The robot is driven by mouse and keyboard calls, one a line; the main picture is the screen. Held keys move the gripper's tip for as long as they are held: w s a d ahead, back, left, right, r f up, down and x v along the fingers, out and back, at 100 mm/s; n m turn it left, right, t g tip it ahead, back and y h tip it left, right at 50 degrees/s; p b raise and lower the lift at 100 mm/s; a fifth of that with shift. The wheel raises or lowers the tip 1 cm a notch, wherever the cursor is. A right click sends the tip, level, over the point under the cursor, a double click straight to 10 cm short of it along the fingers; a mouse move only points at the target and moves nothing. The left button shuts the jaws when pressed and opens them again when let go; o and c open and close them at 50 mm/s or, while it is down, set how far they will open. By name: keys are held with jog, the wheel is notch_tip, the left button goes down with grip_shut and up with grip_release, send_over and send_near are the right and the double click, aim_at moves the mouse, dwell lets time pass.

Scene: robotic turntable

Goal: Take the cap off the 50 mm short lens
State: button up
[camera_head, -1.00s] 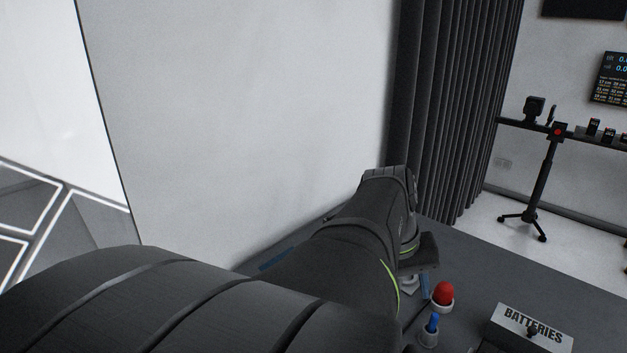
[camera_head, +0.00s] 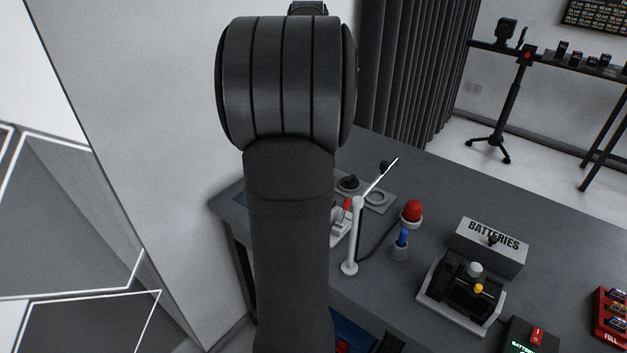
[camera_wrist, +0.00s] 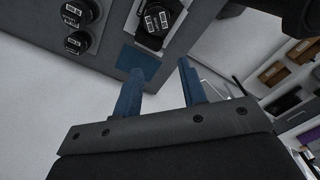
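My gripper (camera_wrist: 158,68) shows in the wrist view with its two blue fingers apart and nothing between them. Two round black labelled pieces, an upper one (camera_wrist: 76,13) and a lower one (camera_wrist: 78,42), sit in a grey holder at the upper left, apart from the fingers. They look like capped lenses. Their labels are too small to read, so I cannot tell which is the 50 mm short lens. In the head view a round black piece (camera_head: 348,183) sits beside an empty-looking ring (camera_head: 378,198) on the table. My arm hides the gripper there.
A blue square (camera_wrist: 138,62) and a black device (camera_wrist: 156,20) lie beyond the fingers.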

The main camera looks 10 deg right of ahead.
notch_tip(320, 180, down, 12)
jog(key=shift+r, duration=0.25)
jog(key=f, duration=0.2)
jog(key=d+f, duration=0.1)
jog(key=f, duration=0.1)
jog(key=shift+w, duration=0.25)
jog(key=shift+f, duration=0.65)
grip_shut()
